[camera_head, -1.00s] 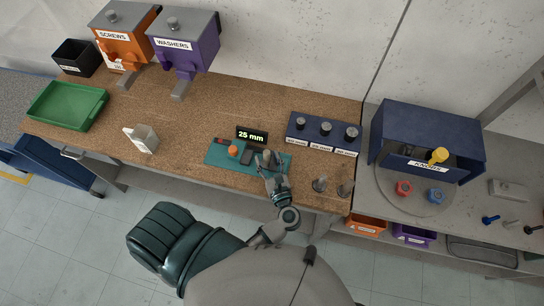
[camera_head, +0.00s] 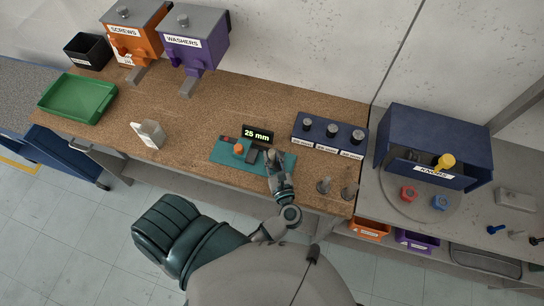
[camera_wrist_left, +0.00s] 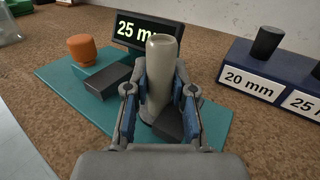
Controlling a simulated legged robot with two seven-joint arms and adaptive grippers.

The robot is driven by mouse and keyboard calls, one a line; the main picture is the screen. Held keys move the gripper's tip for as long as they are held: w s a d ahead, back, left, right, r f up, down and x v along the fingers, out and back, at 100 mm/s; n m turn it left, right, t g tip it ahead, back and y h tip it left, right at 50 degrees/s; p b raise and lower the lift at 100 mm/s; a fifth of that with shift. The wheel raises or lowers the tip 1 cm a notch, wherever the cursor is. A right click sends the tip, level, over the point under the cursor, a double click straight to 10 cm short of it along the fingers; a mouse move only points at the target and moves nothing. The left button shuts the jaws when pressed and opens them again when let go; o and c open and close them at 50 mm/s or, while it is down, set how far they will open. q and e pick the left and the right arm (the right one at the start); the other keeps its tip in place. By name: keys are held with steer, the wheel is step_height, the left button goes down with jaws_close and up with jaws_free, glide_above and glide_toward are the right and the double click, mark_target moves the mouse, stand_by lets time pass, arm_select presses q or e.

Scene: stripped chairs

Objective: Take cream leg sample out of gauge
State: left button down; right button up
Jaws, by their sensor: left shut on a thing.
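The cream leg sample (camera_wrist_left: 162,75) is a pale, upright cylinder in the left wrist view. My left gripper (camera_wrist_left: 160,100) is shut on it, one finger on each side. The gauge is a teal base (camera_wrist_left: 65,72) with dark jaw blocks, an orange knob (camera_wrist_left: 80,48) and a display (camera_wrist_left: 133,30) reading 25 mm. The sample stands over the base between the dark blocks; its lower end is partly hidden by the fingers. In the head view my left gripper (camera_head: 274,160) is at the right part of the gauge (camera_head: 226,153). My right gripper is not in view.
A blue rack (camera_head: 300,135) with several dark posts and size labels stands right of the gauge. Two small posts (camera_head: 324,185) stand near the front edge. A pale open holder (camera_head: 149,134) and a green tray (camera_head: 77,97) are left. Cork bench between is clear.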

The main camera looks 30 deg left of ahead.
arm_select(q)
steer(key=shift+a, duration=0.1)
steer(key=shift+s+a, duration=0.25)
steer(key=shift+a, duration=0.7)
steer(key=c, duration=0.9)
jaws_free()
steer(key=shift+s+d, duration=0.2)
steer(key=shift+d, duration=0.05)
steer(key=v, duration=0.7)
